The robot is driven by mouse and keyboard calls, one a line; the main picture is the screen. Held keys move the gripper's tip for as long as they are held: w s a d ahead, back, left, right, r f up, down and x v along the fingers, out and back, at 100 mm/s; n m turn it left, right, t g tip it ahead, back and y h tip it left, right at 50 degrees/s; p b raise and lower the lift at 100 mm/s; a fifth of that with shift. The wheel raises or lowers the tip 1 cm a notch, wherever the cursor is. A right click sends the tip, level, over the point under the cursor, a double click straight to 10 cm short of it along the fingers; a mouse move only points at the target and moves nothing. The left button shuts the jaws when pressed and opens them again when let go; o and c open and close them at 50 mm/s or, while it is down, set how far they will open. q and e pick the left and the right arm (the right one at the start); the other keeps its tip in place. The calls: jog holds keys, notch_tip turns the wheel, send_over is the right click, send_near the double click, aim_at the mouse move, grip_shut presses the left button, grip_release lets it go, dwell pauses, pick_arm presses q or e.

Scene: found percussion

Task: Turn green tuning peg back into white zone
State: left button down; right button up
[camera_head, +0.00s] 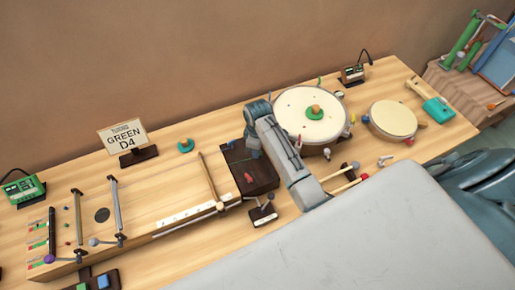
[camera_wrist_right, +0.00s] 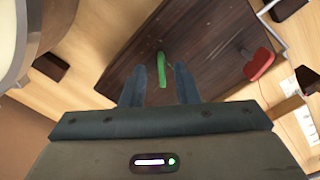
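The green tuning peg (camera_wrist_right: 161,64) stands on a dark brown block (camera_wrist_right: 212,50) in the right wrist view. My right gripper (camera_wrist_right: 159,76) is open, with one finger on each side of the peg and the tips near it; I cannot tell whether they touch it. In the head view the right gripper (camera_head: 253,148) is low over the dark block (camera_head: 262,180) and hides the green peg. A red peg (camera_head: 248,177) is on the same block, and it shows in the wrist view (camera_wrist_right: 259,65). I cannot make out the white zone. My left gripper is not in view.
A sign (camera_head: 123,138) reading "TUNING GREEN D4" stands behind the long stringed board (camera_head: 150,228). A large round drum (camera_head: 300,97) is right of my arm, with a smaller drum (camera_head: 393,118) beyond. A small black stand (camera_head: 263,215) is in front of the block.

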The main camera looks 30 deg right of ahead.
jog(key=shift+r, duration=0.4)
notch_tip(320, 180, up, 6)
jog(key=b, duration=0.2)
jog(key=shift+r+b, duration=0.15)
jog(key=shift+b, duration=0.15)
notch_tip(320, 180, up, 4)
jog(key=shift+s+f+p, duration=0.1)
jog(key=shift+f+p, duration=0.05)
jog(key=shift+p, duration=0.5)
jog(key=shift+f, duration=0.1)
